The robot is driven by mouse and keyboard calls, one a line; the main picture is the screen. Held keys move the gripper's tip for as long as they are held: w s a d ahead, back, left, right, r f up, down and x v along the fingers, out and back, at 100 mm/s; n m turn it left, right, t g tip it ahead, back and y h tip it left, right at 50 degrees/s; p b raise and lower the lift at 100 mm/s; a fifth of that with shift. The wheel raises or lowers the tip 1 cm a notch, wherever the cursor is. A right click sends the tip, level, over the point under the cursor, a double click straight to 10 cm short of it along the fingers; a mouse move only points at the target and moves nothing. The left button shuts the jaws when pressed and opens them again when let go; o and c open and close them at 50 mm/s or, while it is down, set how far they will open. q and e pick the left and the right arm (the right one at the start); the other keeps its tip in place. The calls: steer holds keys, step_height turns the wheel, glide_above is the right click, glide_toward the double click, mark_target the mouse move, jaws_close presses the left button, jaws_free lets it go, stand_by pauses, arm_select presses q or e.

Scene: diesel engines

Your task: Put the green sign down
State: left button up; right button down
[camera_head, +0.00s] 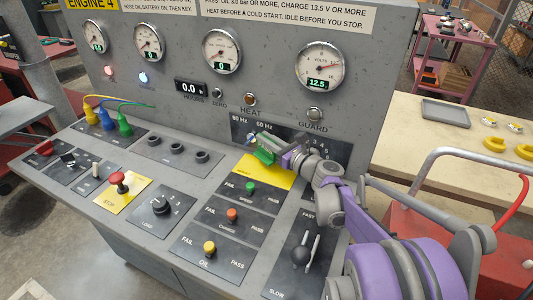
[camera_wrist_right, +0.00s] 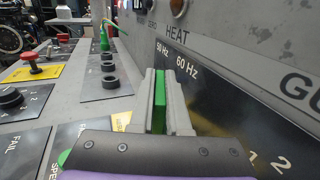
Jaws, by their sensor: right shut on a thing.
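The green sign (camera_head: 263,157) is at the tip of my right gripper (camera_head: 259,147), above or at the yellow plate (camera_head: 276,174) on the console. I cannot tell whether it touches the plate. In the right wrist view the sign (camera_wrist_right: 160,103) is a narrow green strip seen edge-on. It is clamped between the two grey fingers of my right gripper (camera_wrist_right: 158,100), close to the upright panel with the 50 Hz and 60 Hz marks. My left gripper is not in view.
The console carries a red stop button (camera_head: 119,181), a load knob (camera_head: 160,206), a lever (camera_head: 301,253) and coloured plugs (camera_head: 105,120). The gauge panel (camera_head: 183,85) rises behind. A beige bench with a grey tray (camera_head: 446,113) is at the right.

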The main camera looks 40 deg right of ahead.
mark_target(258, 144)
steer(key=shift+f+b, duration=0.35)
steer(key=shift+f, duration=1.9)
steer(key=shift+f, duration=0.15)
steer(key=c, duration=0.9)
jaws_free()
steer(key=shift+r, duration=0.25)
steer(key=s, duration=0.8)
steer(key=s+d, duration=0.1)
steer(key=s, duration=0.3)
steer(key=shift+f, duration=0.1)
